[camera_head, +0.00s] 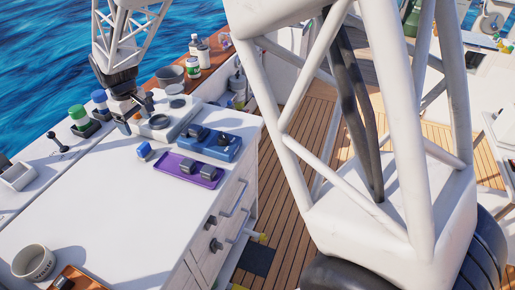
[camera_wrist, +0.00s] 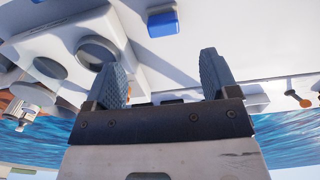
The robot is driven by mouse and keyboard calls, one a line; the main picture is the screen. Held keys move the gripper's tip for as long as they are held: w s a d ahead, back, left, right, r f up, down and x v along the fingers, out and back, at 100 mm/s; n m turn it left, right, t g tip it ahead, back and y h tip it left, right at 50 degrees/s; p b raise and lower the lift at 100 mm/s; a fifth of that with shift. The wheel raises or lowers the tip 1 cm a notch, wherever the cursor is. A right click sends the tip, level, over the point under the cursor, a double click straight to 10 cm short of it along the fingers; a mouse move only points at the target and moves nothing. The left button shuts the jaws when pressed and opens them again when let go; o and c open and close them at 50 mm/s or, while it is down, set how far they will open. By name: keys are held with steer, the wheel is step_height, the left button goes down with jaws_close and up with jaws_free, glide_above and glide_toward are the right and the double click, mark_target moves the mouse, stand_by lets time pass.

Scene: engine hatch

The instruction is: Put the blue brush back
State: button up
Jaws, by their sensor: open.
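A small blue-and-white piece (camera_head: 144,150) lies on the white counter (camera_head: 110,205), left of the purple tray. It also shows at the top of the wrist view (camera_wrist: 162,22); I cannot tell whether it is the blue brush. My gripper (camera_head: 135,108) is at the counter's far side, beside the white fixture with round openings (camera_head: 159,122). In the wrist view its fingers (camera_wrist: 163,86) are apart with nothing held between them.
A blue tray (camera_head: 224,153) and a purple tray (camera_head: 205,181) hold dark pieces. Bottles (camera_head: 194,67) and a grey bowl (camera_head: 169,76) stand at the back. A white cup (camera_head: 33,262) is at front left. The counter's middle is clear.

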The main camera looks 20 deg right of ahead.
steer(key=s+d+r+m+t, duration=0.1)
steer(key=s+d+r+m, duration=0.1)
steer(key=s+d+r, duration=0.45)
steer(key=s+d+r+m, duration=0.2)
steer(key=s+d+r, duration=0.2)
steer(key=s+d, duration=0.6)
steer(key=s+d+m, duration=0.2)
steer(key=s+d, duration=0.2)
steer(key=s, duration=0.6)
steer(key=s+d+m+t, duration=0.1)
steer(key=s+d+m, duration=0.2)
steer(key=s, duration=0.8)
steer(key=shift+d+t, duration=0.3)
steer(key=shift+d, duration=0.85)
steer(key=shift+f, duration=0.1)
